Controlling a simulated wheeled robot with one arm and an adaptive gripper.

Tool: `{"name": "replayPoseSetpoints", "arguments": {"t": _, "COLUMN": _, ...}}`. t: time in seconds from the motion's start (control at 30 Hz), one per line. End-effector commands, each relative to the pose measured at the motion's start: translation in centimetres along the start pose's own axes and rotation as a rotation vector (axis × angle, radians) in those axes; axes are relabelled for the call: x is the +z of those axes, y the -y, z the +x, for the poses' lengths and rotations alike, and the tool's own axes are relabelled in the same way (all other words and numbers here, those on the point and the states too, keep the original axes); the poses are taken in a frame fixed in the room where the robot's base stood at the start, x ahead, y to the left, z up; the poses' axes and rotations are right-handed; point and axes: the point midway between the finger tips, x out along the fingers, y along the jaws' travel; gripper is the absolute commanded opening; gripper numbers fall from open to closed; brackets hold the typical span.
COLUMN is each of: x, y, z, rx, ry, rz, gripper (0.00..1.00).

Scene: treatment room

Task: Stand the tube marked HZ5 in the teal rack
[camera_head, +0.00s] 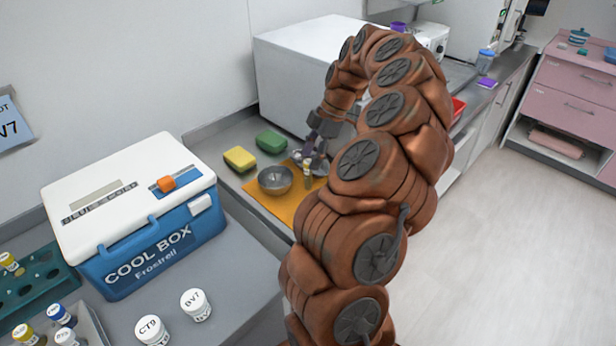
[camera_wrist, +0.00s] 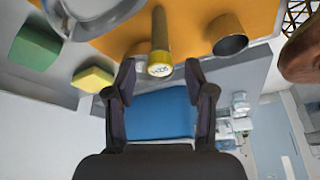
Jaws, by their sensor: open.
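A tube with a yellow cap (camera_wrist: 160,45) stands on the orange mat in the wrist view; its cap marking looks upside down and may read HZ5, though it is too small to be sure. In the head view what looks like the same tube (camera_head: 307,175) stands right of the metal bowl (camera_head: 275,180). My gripper (camera_wrist: 160,85) is open, its fingers either side of the line to the tube's cap, not closed on it. The teal rack (camera_head: 38,285) is at the far left in the head view, with a yellow-capped tube (camera_head: 9,262) in a back hole and several empty holes.
The cool box (camera_head: 150,240) stands between the rack and the mat (camera_head: 258,207). Jars CT9 (camera_head: 152,331) and DV7 (camera_head: 195,305) stand in front of it. Yellow (camera_head: 239,159) and green (camera_head: 271,142) sponges lie behind the bowl. A metal cup (camera_wrist: 229,40) is beside the tube.

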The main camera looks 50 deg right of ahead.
Motion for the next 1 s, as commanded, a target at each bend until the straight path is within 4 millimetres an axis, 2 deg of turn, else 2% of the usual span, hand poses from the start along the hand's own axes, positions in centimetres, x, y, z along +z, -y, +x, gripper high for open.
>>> {"name": "replayPoseSetpoints", "arguments": {"t": 0.17, "x": -0.2, "y": 0.0, "z": 0.8, "rx": -0.001, "ry": -0.001, "rz": 0.001, "gripper": 0.54}}
{"name": "replayPoseSetpoints", "arguments": {"t": 0.5, "x": -0.3, "y": 0.1, "z": 4.6, "rx": -0.003, "ry": -0.002, "rz": 0.001, "gripper": 0.54}}
{"name": "replayPoseSetpoints", "arguments": {"t": 0.77, "x": -0.2, "y": 0.0, "z": 5.0, "rx": 0.001, "ry": -0.001, "rz": 0.001, "gripper": 0.54}}
{"name": "replayPoseSetpoints", "arguments": {"t": 1.0, "x": -0.2, "y": 0.0, "z": 5.0, "rx": 0.001, "ry": -0.001, "rz": 0.001, "gripper": 0.3}}
